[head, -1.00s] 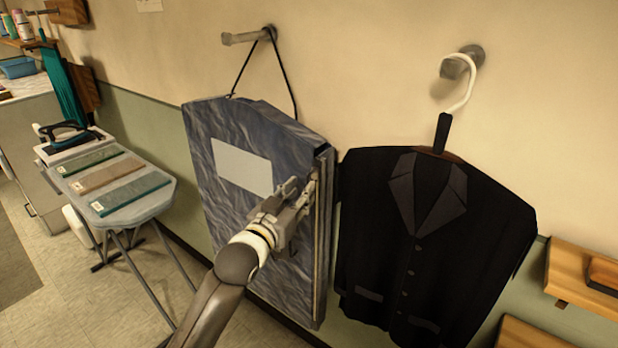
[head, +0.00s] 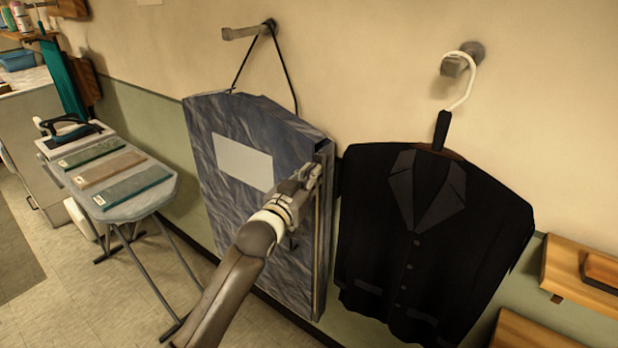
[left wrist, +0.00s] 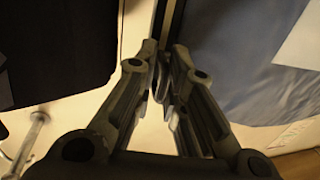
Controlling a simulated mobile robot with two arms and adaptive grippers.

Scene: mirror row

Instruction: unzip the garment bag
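The blue-grey garment bag (head: 225,195) hangs by a black cord from a wall peg. It has a pale blank label (head: 243,163), and its zip edge (head: 322,235) runs down its right side. My left gripper (head: 313,171) is at the upper part of that edge. In the left wrist view the fingers (left wrist: 165,48) are close together, with a narrow gap, in front of the bag's edge (left wrist: 168,18). I cannot make out a zip pull; the fingers hide that spot. My right gripper is not in view.
A dark jacket (head: 425,255) hangs on a white hanger (head: 465,85) close to the bag's right. An ironing board (head: 145,205) with an iron (head: 70,130) stands at left. Wooden shelves (head: 585,275) are at the right. Open floor lies between board and bag.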

